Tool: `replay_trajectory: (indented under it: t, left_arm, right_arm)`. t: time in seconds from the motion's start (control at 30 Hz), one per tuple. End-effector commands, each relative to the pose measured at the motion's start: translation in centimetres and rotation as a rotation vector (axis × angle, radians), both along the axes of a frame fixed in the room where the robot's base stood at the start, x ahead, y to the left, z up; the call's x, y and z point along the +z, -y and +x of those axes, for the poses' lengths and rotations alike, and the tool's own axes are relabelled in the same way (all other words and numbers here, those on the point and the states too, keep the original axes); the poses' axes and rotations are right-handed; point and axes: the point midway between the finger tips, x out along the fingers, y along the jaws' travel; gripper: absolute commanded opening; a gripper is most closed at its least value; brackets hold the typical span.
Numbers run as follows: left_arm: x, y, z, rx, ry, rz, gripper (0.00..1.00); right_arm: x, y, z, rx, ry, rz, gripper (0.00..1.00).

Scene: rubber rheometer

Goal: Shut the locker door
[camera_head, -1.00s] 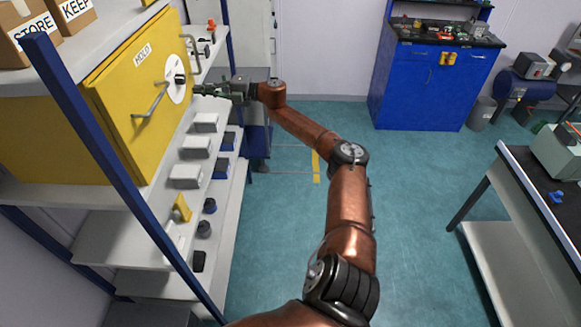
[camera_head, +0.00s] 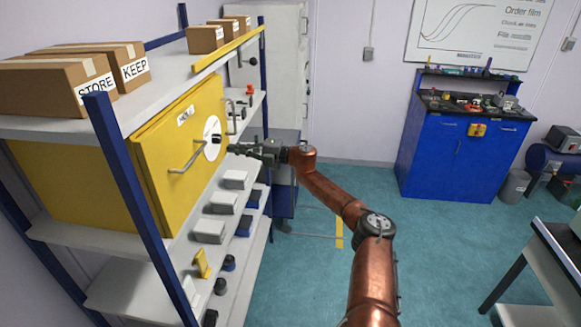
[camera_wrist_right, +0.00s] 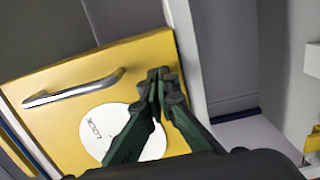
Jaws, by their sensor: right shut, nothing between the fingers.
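The yellow locker (camera_head: 62,190) stands on a shelf at the left in the head view. Its yellow door (camera_head: 170,150) carries a metal handle (camera_head: 188,158) and a white disc (camera_head: 212,138). The door's near edge stands out as a step from the locker side; I cannot tell whether it is flush. My right gripper (camera_head: 231,148) is shut and empty, its tips at the disc. Contact is unclear. My left gripper is out of view.
Blue posts (camera_head: 135,195) frame the shelves. Cardboard boxes (camera_head: 55,85) sit on top, and white boxes (camera_head: 222,203) lie on the shelf below the door. A blue cabinet (camera_head: 455,155) stands at the back right. Open floor (camera_head: 300,285) lies right of the shelves.

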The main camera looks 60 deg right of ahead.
Motion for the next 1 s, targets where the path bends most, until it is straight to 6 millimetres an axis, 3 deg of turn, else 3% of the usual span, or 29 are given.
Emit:
replay_trajectory:
  t: [0.17,0.37,0.5,1.0]
  left_arm:
    - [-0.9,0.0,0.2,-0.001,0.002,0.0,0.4]
    - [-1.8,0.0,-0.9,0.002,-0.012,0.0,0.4]
    - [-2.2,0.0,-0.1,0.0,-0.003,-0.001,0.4]
    - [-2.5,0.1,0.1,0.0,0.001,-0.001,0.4]
  right_arm:
    - [-0.3,3.0,-1.5,-0.002,-0.001,-0.003,0.0]
    - [-0.3,6.4,-2.5,0.001,-0.002,-0.001,0.0]
    - [-0.3,8.3,-3.2,0.001,-0.002,-0.002,0.0]
    - [-0.3,10.1,-3.7,0.006,-0.006,-0.002,0.0]
